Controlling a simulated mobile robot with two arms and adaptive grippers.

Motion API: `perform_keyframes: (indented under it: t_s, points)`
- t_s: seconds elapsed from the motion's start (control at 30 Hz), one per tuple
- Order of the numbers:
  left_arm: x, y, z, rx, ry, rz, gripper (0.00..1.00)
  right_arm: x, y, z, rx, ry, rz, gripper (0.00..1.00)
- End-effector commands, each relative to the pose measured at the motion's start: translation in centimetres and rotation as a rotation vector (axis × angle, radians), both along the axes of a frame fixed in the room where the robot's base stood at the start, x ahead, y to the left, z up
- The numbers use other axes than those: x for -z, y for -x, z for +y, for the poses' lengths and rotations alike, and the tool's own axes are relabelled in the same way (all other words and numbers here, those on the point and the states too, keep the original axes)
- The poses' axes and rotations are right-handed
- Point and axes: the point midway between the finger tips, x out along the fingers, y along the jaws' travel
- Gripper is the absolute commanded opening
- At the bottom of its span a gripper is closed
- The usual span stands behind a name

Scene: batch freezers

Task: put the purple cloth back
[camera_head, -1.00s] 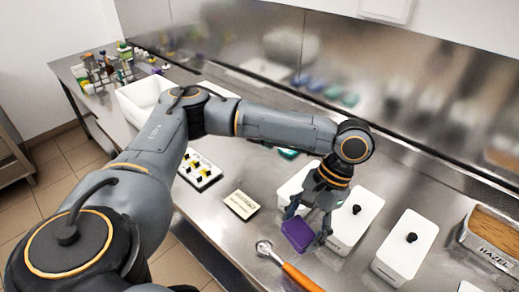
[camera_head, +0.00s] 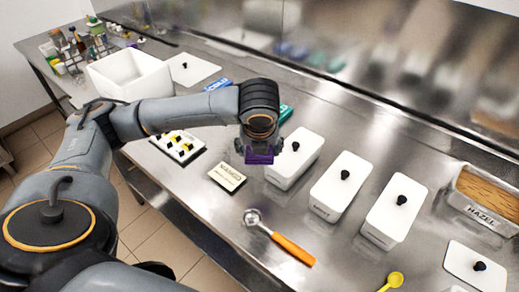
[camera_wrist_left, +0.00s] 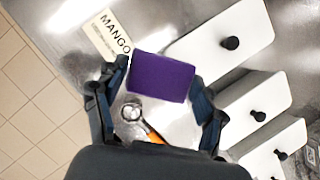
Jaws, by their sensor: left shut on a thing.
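The purple cloth (camera_head: 260,159) is a small folded block held in my left gripper (camera_head: 259,150), which points down above the steel counter, near the front left container. In the left wrist view the cloth (camera_wrist_left: 162,77) lies between the two dark fingers of the gripper (camera_wrist_left: 160,85), apparently clear of the counter. A teal cloth (camera_head: 286,113) lies on the counter just behind the gripper, partly hidden by my arm. A blue cloth (camera_head: 217,85) lies further back left. My right gripper is not in view.
Several white lidded containers (camera_head: 341,185) stand in a row to the right. A white bin (camera_head: 128,78) stands at the back left.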

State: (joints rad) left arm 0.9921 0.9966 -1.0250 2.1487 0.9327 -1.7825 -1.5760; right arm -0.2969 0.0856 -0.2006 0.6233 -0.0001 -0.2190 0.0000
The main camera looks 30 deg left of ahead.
Motion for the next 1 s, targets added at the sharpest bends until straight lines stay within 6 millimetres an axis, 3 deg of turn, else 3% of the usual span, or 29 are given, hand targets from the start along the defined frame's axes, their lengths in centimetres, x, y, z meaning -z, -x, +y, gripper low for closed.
perform_keyframes:
  t_s: [0.2, 0.43, 0.73, 1.0]
  points:
    - [-0.4, -0.8, 1.7, 0.230, 0.000, 0.002, 0.45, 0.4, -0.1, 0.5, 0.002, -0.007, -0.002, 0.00]
    - [0.1, -2.5, 2.8, 0.289, 0.001, 0.003, 0.45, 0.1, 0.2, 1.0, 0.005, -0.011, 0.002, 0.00]
    - [3.2, -8.7, 6.3, 0.287, 0.001, 0.005, 0.45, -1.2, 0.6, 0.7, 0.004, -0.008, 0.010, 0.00]
    - [7.9, -12.0, 8.2, 0.291, 0.001, 0.006, 0.45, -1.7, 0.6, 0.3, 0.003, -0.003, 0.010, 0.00]
